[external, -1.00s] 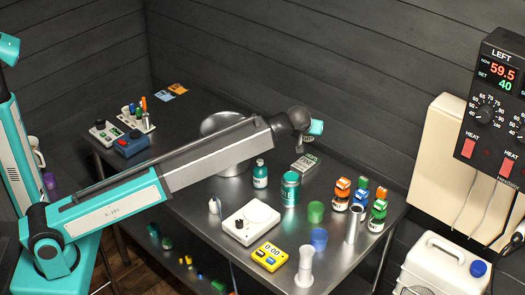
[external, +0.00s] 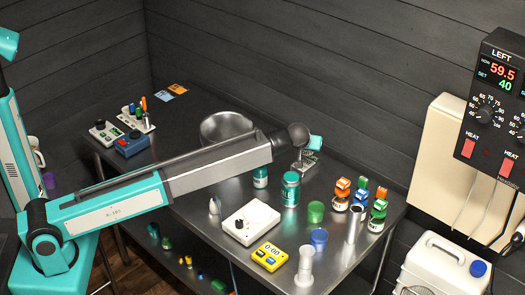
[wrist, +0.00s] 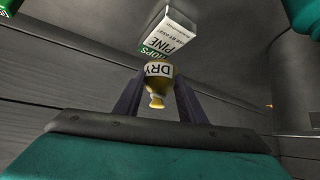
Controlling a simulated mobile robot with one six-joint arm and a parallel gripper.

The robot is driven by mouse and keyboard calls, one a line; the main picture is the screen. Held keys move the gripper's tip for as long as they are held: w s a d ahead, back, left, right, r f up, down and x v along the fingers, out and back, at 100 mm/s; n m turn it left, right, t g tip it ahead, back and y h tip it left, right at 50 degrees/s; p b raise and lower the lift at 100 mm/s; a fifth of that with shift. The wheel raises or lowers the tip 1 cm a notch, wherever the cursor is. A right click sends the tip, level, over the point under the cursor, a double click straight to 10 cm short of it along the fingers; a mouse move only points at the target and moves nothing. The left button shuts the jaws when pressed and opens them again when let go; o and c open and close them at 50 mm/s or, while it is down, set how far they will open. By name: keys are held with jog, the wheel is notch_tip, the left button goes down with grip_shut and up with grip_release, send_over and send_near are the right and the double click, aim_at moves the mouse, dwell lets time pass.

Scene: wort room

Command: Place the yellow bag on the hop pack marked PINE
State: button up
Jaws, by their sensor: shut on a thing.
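My gripper (wrist: 158,97) is shut on the yellow bag (wrist: 157,101), which has a white label reading DRY; one dark finger is on each side of it. The hop pack marked PINE (wrist: 171,33), a pale box with a green HOPS band, lies just beyond the bag in the wrist view, and the two overlap there. I cannot tell whether they touch. In the external view the pack (external: 311,158) lies at the far side of the steel table, under my wrist, partly covered by my gripper. The bag cannot be made out there.
A green box (wrist: 8,6) shows at the wrist view's upper left corner. A teal jar (external: 290,190), a white scale-like box (external: 250,223), a yellow timer (external: 269,257) and several coloured bottles (external: 360,195) stand nearer the front. A steel bowl (external: 222,126) stands to the left.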

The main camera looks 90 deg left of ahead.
aim_at(305, 154)
jog(key=shift+f, duration=0.15)
jog(key=shift+f+p, duration=0.5)
jog(key=shift+f, duration=1.25)
jog(key=shift+f, duration=0.15)
jog(key=o, duration=1.1)
jog(key=shift+o, duration=0.2)
jog(key=shift+r, duration=0.25)
jog(key=b+v, duration=0.2)
jog(key=v, duration=1)
jog(key=shift+b, duration=0.4)
jog(key=shift+f, duration=0.1)
